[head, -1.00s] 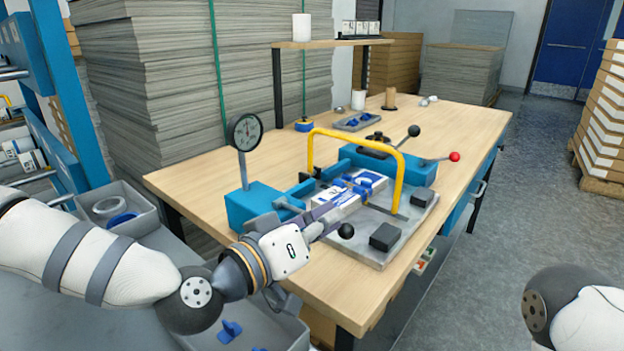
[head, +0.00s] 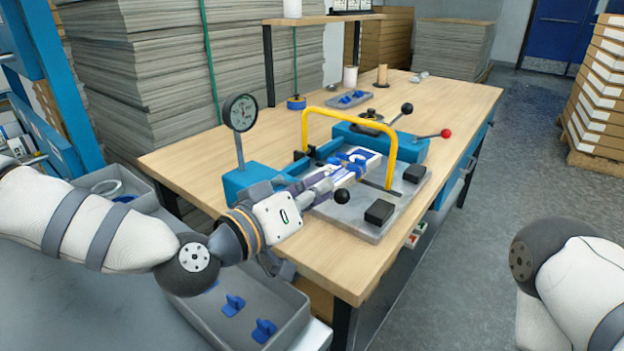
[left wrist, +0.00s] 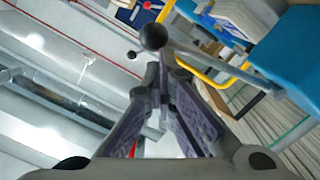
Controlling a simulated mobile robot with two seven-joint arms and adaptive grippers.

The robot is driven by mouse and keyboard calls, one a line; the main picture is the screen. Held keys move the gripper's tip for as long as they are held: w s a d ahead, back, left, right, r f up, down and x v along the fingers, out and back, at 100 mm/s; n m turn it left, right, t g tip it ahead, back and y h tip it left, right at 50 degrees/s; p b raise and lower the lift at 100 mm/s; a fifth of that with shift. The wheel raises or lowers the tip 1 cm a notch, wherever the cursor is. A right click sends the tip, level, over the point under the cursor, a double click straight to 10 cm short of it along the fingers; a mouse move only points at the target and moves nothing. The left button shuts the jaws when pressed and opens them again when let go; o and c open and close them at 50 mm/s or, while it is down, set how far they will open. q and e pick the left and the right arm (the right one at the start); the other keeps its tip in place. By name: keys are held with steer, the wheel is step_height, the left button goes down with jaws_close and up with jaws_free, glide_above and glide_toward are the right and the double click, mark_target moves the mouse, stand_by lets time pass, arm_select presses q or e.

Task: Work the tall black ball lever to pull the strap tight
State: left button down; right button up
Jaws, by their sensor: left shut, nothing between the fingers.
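A black ball lever (head: 407,108) stands at the back of the blue fixture, its rod slanting up. A second black ball (head: 342,196) is at the near side, at the fingertips of my left gripper (head: 324,190). In the left wrist view this near ball (left wrist: 153,36) is large, just beyond the fingertips (left wrist: 162,92), with a grey bar behind it. The left gripper is shut and empty; whether it touches the ball I cannot tell. A blue-and-white pack (head: 356,162) lies in the fixture, partly behind the gripper. The strap cannot be made out clearly. My right gripper is out of view.
A yellow arch (head: 391,150) spans the fixture. A red ball lever (head: 446,132) sticks out at its right. A dial gauge (head: 240,113) stands at left. Black blocks (head: 379,211) rest on the grey plate. The table front (head: 340,262) is clear.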

arm_select(q)
steer(key=r+v, duration=0.1)
steer(key=v, duration=0.9)
steer(key=shift+a, duration=0.35)
